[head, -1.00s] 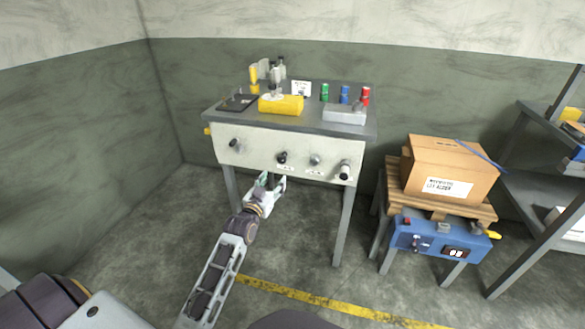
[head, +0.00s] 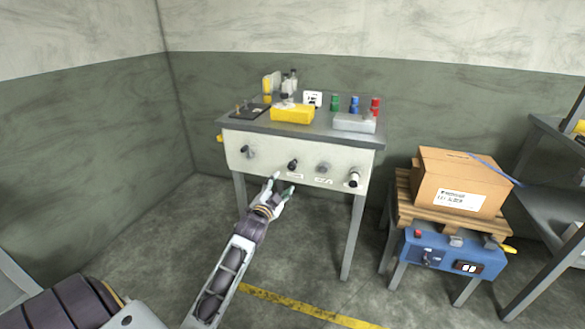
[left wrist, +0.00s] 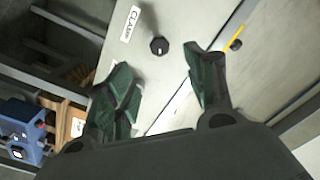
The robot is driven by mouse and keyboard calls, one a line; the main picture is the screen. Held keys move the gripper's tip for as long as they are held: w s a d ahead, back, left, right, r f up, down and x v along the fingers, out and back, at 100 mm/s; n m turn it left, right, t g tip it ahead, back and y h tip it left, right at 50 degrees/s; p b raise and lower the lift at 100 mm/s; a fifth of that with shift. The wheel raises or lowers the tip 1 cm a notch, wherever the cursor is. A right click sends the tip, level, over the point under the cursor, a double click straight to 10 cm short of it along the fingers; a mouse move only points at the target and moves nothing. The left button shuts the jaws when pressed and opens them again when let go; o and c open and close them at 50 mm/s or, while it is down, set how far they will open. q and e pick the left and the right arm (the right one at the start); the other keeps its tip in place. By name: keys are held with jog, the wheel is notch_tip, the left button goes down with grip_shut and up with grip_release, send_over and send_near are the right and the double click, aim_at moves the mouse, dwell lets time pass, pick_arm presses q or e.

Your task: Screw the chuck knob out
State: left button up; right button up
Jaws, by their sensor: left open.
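The panel on the bench front (head: 270,152) carries several knobs in a row: one at the left (head: 248,151), a black one (head: 292,165), a grey one (head: 322,168) and a black-and-white one at the right (head: 353,179). The labels are unreadable in the head view, so I cannot tell which is the chuck knob. My left gripper (head: 283,185) is open and empty, just below and in front of the black knob. In the left wrist view, a black knob (left wrist: 159,45) beside a label reading "CLAMP" sits beyond the spread green fingers (left wrist: 165,85), not between them. My right gripper is not in view.
On the bench top (head: 255,122) stand a yellow block (head: 292,114), a grey box (head: 354,122) and small coloured cylinders. Right of the bench, a cardboard box (head: 462,186) rests on a pallet above a blue unit (head: 440,257). The floor in front is clear.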

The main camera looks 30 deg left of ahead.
pick_arm(q)
jog(key=shift+w, duration=0.1)
jog(key=b, duration=0.2)
send_near(291, 167)
jog(key=shift+w, duration=1.85)
jog(key=shift+w+a+f+b, duration=0.1)
jog(key=shift+w+a, duration=0.15)
jog(key=shift+w, duration=0.25)
jog(key=shift+w+a+b, duration=0.1)
jog(key=shift+w+a, duration=0.15)
jog(key=shift+w, duration=0.25)
jog(key=shift+w+a+f+b, duration=0.1)
jog(key=shift+w+a, duration=0.2)
jog(key=shift+w, duration=0.2)
jog(key=shift+b+x, duration=0.4)
jog(key=shift+x, duration=0.85)
jog(key=shift+w+a, duration=0.15)
jog(key=shift+w, duration=0.55)
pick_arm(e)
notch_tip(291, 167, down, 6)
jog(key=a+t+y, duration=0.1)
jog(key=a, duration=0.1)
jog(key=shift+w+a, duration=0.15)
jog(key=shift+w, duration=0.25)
pick_arm(q)
jog(key=shift+r, duration=0.1)
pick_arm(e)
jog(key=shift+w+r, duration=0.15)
